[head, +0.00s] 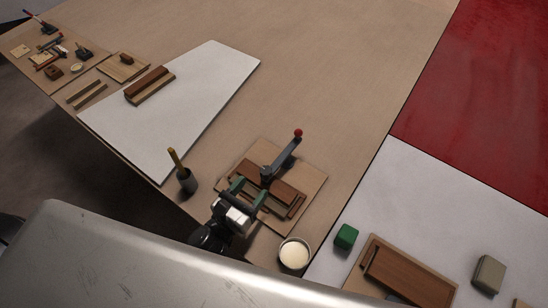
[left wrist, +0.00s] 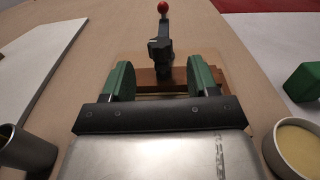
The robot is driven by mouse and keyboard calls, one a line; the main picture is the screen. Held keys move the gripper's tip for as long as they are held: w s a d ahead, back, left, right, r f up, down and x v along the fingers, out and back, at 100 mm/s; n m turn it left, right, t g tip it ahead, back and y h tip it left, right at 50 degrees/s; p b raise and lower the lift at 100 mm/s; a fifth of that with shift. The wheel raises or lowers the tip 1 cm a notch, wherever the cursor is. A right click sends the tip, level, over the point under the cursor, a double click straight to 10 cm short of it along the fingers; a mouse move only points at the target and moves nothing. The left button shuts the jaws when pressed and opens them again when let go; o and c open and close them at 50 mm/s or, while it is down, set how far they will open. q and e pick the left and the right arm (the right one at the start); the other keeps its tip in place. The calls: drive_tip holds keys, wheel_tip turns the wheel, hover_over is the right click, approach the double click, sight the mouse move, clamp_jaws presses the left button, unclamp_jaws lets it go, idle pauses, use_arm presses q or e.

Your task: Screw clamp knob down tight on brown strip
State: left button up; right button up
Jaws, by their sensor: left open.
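The clamp (head: 283,160) stands on a light wooden board (head: 313,182), its dark arm slanting up to a red knob (head: 298,133). The clamp (left wrist: 160,48) and red knob (left wrist: 163,7) also show upright in the left wrist view. A brown strip (head: 289,192) lies on the board under the clamp; whether the clamp presses on it I cannot tell. My left gripper (head: 250,189) has its green fingers apart over the near side of the board. In the left wrist view the gripper (left wrist: 161,82) is empty, short of the clamp. My right gripper is not in view.
A dark cup with a brush (head: 186,180) stands left of the board, and a bowl of cream-coloured stuff (head: 294,252) in front. A green block (head: 346,236) and a brown tray (head: 410,272) are at right. The bench beyond the clamp is clear.

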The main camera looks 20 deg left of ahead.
sight(262, 175)
use_arm(q)
drive_tip(key=x, duration=0.3)
drive_tip(key=shift+r+p, duration=0.3)
drive_tip(key=shift+p, duration=0.1)
drive_tip(key=x, duration=0.4)
drive_tip(key=shift+w+d+f+p, duration=0.1)
drive_tip(key=shift+w+f+p, duration=0.1)
drive_tip(key=shift+w+p, duration=0.15)
drive_tip(key=shift+w+d, duration=0.2)
drive_tip(key=shift+w, duration=0.3)
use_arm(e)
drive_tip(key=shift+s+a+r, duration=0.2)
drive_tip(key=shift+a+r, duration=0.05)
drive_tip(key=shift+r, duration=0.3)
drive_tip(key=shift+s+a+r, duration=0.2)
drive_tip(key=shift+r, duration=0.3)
use_arm(q)
drive_tip(key=shift+c, duration=0.4)
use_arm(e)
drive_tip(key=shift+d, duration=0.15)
